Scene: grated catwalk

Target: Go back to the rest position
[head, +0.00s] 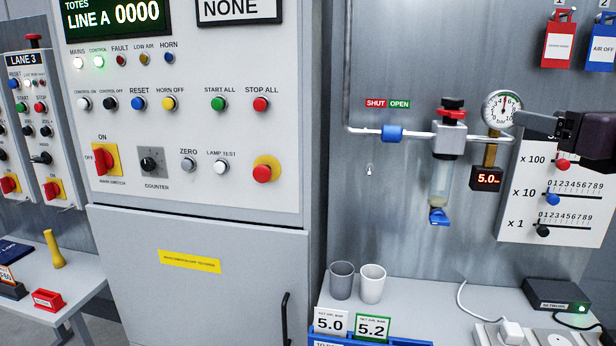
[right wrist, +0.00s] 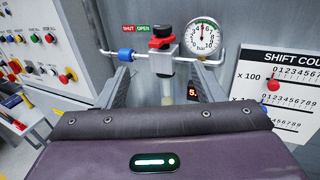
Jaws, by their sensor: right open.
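My right gripper (head: 520,124) comes in from the right edge in the head view, in front of the wall panel beside the round pressure gauge (head: 503,106). In the right wrist view its two fingers stand wide apart, with nothing between them (right wrist: 162,84). The air regulator (head: 447,140), with a red and black knob on top, is seen beyond the fingers and appears clear of them. My left gripper is in neither view.
A control cabinet (head: 200,230) with buttons and switches fills the left. Below the regulator, a bench (head: 450,310) holds a grey cup (head: 341,280), a white cup (head: 372,284), number cards and a black box (head: 556,295). A shift counter board (head: 555,225) hangs at right.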

